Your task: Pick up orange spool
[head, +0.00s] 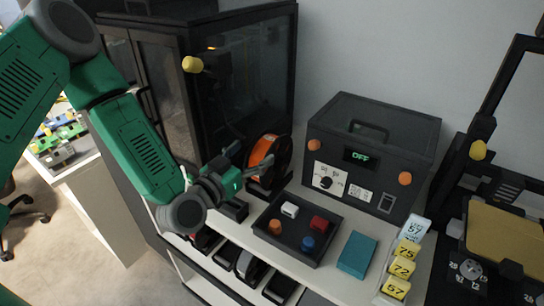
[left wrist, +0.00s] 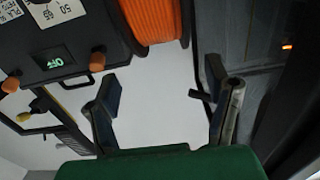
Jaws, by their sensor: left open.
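The orange spool (head: 262,152) stands upright in a dark holder on the shelf top, between the black cabinet and the dark control box. In the head view, my left gripper (head: 241,160) is just left of the spool, with its fingers pointing towards it. In the left wrist view, the spool (left wrist: 153,20) shows at the top, cut off by the frame edge. The left gripper's fingers (left wrist: 160,88) are spread apart with nothing between them; the spool lies beyond the tips. My right gripper is not in view.
A dark tray (head: 272,245) with several small coloured blocks lies in front of the spool. The control box (head: 370,155) reads OFF. A teal box (head: 357,254) and several yellow number tags stand at right. The black cabinet (head: 245,75) rises behind my left gripper.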

